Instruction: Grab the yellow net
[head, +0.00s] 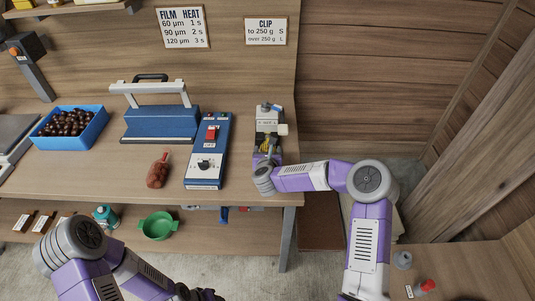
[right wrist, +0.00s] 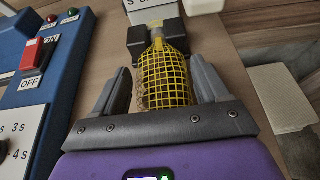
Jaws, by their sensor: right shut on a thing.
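The yellow net (right wrist: 163,75) is a mesh sleeve with brownish contents showing through its lower part. In the right wrist view it lies between the two fingers of my right gripper (right wrist: 163,88), which is shut on it. Its far end narrows into the dark jaws of a grey and white clip machine (head: 269,120). In the head view only a small yellow part of the net (head: 265,144) shows, in front of that machine. My left gripper (head: 197,294) is a dark shape at the bottom edge, mostly cut off, and its jaws cannot be made out.
Left of my right gripper stand a blue control box with a red switch (head: 206,150), a blue sealer (head: 160,122) and a red-brown filled net (head: 157,171). A blue crate of chestnuts (head: 61,137) is farther left. The bench's right edge is close. A green bowl (head: 158,226) sits below.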

